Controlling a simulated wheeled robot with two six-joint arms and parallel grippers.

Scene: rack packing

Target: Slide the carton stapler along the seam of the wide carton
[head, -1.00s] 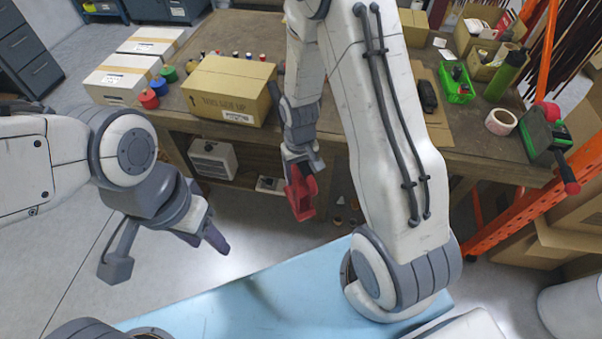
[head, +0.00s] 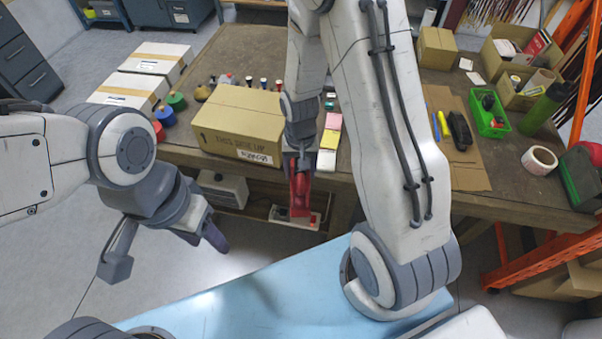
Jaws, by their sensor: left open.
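The wide carton (head: 235,108) is a closed brown box near the front edge of the workbench, with a seam across its top. My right gripper (head: 299,172) points down just right of the carton's front corner. It is shut on a red tool that looks like the carton stapler (head: 300,195), hanging beyond the bench's front edge and apart from the carton. Its fingertips are partly hidden by the tool. My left gripper (head: 212,236) is open and empty, low in front of the bench and left of the stapler.
White cartons (head: 128,90) and coloured rolls (head: 177,101) stand left of the wide carton. Coloured pads (head: 331,130) lie to its right. Beyond my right arm are a cardboard sheet (head: 470,170), a green bin (head: 489,118) and a tape roll (head: 540,160).

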